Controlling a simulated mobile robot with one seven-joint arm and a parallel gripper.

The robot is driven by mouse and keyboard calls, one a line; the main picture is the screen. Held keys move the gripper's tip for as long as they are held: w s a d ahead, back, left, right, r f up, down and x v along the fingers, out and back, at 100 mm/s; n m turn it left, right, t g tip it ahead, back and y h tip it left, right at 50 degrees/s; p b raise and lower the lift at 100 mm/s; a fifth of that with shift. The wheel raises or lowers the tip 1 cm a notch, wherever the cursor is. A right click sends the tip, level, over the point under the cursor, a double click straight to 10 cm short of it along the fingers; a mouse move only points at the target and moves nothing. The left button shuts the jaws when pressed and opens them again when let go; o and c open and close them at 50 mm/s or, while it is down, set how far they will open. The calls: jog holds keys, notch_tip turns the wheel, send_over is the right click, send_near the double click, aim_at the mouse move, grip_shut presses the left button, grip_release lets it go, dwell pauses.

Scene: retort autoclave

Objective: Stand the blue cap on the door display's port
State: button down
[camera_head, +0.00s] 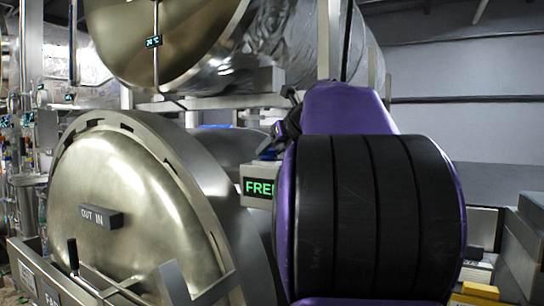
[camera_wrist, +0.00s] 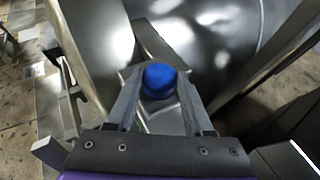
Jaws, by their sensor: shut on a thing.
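In the wrist view, the blue cap (camera_wrist: 159,80) sits between the two fingers of my gripper (camera_wrist: 160,88), which is shut on it. A grey metal surface shows below and around the cap; I cannot tell whether the cap touches it. In the head view, a display (camera_head: 258,188) with green letters, partly reading "FRE", is beside the lower vessel. My purple and black arm covers its right side. My gripper (camera_head: 272,142) shows only in part above this display, and the cap is not clear there. The port cannot be made out in either view.
The round metal door (camera_head: 125,210) of the lower vessel carries an "OUT IN" block (camera_head: 101,217). A second vessel (camera_head: 165,40) with a small temperature display (camera_head: 153,42) is above. A yellow object (camera_head: 478,292) is at the lower right. Metal bars flank my gripper in the wrist view.

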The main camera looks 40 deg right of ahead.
jog(key=shift+f, duration=0.3)
jog(key=shift+f, duration=0.15)
jog(key=shift+c, duration=1.4)
grip_release()
jog(key=shift+a, duration=0.1)
jog(key=shift+s+r, duration=0.1)
jog(key=shift+r, duration=0.1)
